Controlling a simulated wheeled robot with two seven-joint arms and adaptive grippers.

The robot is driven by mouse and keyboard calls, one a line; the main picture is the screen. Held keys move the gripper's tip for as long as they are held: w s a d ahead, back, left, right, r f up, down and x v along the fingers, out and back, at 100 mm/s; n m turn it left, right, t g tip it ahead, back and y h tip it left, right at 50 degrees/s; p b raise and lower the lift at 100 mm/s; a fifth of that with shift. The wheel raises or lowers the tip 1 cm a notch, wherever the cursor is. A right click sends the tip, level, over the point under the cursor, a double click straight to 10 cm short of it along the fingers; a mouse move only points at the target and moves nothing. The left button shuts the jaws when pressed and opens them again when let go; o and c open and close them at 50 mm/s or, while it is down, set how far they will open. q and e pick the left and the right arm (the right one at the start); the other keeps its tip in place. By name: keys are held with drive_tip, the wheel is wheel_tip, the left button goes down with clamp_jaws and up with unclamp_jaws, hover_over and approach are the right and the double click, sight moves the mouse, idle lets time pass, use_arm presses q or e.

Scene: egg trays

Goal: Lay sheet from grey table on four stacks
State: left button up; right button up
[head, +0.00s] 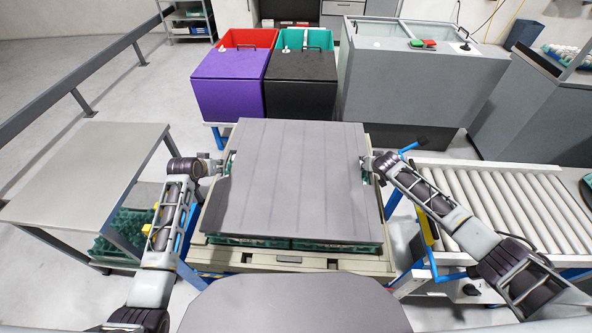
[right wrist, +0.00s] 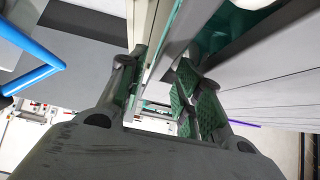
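The grey sheet (head: 295,185) lies over the green egg-tray stacks (head: 335,245) on the beige pallet (head: 290,262), covering most of them. Green shows under its front edge and at both sides; I cannot tell whether it rests fully on all stacks. The grey table (head: 85,165) at the left has a bare top. My left gripper (head: 218,167) is at the sheet's left edge; its fingers are too small to read. My right gripper (head: 367,164) is at the right edge. In the right wrist view its green-padded fingers (right wrist: 160,88) stand apart, with a grey edge between them.
A roller conveyor (head: 510,205) stands at the right. Purple (head: 228,85) and black (head: 300,85) bins and a large grey cabinet (head: 410,80) stand behind the pallet. A dark railing (head: 90,65) runs along the left.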

drive_tip(key=shift+v, duration=3.55)
use_arm(q)
drive_tip(key=shift+r, duration=0.2)
use_arm(e)
drive_tip(key=shift+r, duration=0.2)
